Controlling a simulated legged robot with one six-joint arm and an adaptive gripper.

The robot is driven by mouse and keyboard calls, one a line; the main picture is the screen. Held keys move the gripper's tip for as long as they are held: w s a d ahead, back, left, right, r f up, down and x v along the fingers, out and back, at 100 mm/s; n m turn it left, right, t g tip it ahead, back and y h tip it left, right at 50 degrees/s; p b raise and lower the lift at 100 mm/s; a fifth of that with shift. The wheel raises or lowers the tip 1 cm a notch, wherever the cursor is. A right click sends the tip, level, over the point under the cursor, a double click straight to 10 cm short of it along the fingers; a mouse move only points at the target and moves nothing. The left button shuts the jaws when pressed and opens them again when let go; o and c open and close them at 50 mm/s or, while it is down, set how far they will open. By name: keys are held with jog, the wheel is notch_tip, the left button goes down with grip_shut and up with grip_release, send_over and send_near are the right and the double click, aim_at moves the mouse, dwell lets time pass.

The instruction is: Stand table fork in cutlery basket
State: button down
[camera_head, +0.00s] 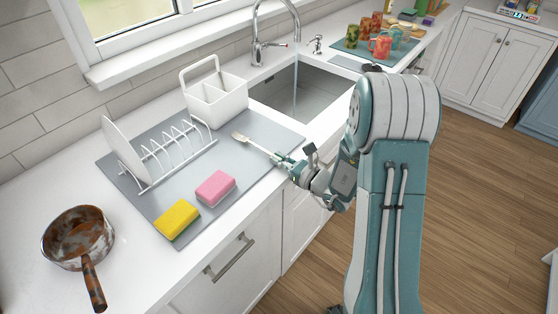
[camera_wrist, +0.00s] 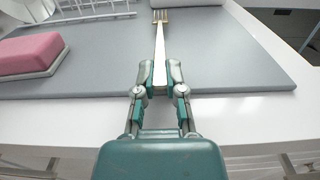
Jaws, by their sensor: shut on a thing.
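The table fork (camera_head: 254,144) has a pale handle and a metal tined head. My gripper (camera_head: 283,162) is shut on the end of its handle, near the front edge of the grey mat. In the wrist view, the fork (camera_wrist: 160,45) points straight away from my gripper (camera_wrist: 160,80), tines at the far end. I cannot tell whether the fork touches the mat. The white cutlery basket (camera_head: 218,106) has an arched handle and open compartments. It stands at the back of the mat, beyond the fork tines and apart from them.
The grey mat (camera_head: 150,199) also bears a white dish rack (camera_head: 170,155) with a plate (camera_head: 124,150), a pink sponge (camera_head: 215,188) and a yellow sponge (camera_head: 177,220). A sink (camera_head: 318,90) with running water lies right of the basket. A rusty pan (camera_head: 78,236) stands at left.

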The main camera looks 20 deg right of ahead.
jog(key=shift+f, duration=0.35)
jog(key=shift+d, duration=0.1)
jog(key=shift+f, duration=0.1)
jog(key=c, duration=0.7)
grip_release()
